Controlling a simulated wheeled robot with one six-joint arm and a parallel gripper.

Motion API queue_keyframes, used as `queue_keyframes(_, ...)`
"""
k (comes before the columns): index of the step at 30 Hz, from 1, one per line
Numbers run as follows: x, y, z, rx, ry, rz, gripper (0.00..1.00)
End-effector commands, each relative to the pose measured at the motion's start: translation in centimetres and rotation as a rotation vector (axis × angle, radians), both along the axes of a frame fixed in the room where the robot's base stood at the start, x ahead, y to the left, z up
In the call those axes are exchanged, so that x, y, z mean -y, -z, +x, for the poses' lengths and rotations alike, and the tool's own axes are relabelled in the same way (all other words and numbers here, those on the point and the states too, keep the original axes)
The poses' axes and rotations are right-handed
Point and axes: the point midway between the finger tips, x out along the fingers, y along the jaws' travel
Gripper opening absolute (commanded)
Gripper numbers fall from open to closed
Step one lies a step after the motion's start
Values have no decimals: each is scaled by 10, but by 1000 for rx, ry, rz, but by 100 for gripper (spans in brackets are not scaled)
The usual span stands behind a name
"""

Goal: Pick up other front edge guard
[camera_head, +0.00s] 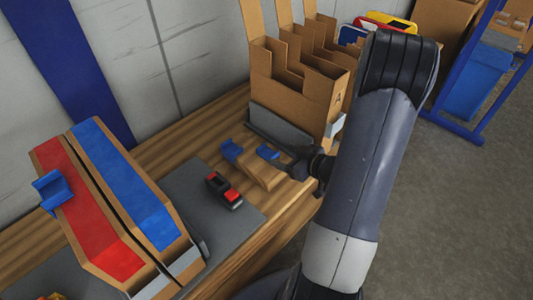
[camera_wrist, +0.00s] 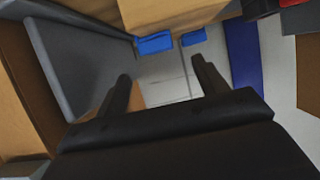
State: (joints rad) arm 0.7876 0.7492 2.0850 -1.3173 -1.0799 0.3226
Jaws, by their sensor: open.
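Two small blue edge guards sit near the small cardboard piece on the table in the head view, one on the left (camera_head: 231,151) and one on the right (camera_head: 267,152). In the wrist view, two blue guards show beyond my fingers, one (camera_wrist: 155,43) and another (camera_wrist: 194,37), at the edge of a brown block. A third blue guard (camera_head: 52,190) sits on the edge of the red panel. My gripper (camera_wrist: 163,85) is open and empty, apart from the guards. In the head view it is beside the right guard, partly hidden by my arm.
A cardboard box with upright dividers (camera_head: 300,85) stands behind my gripper, next to a grey slab (camera_head: 278,127). A red and black tool (camera_head: 223,190) lies on a grey mat (camera_head: 188,183).

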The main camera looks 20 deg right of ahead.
Motion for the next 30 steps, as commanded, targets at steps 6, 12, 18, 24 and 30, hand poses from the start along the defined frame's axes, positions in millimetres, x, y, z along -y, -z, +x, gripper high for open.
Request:
queue_keyframes(6,-11,12,26,0,-2,0,68)
queue_keyframes(12,-16,17,37,0,-1,0,68)
queue_keyframes(18,-26,29,62,0,-3,-1,68)
queue_keyframes(24,-30,34,76,-1,1,0,68)
queue_keyframes(30,-30,34,76,-1,2,0,68)
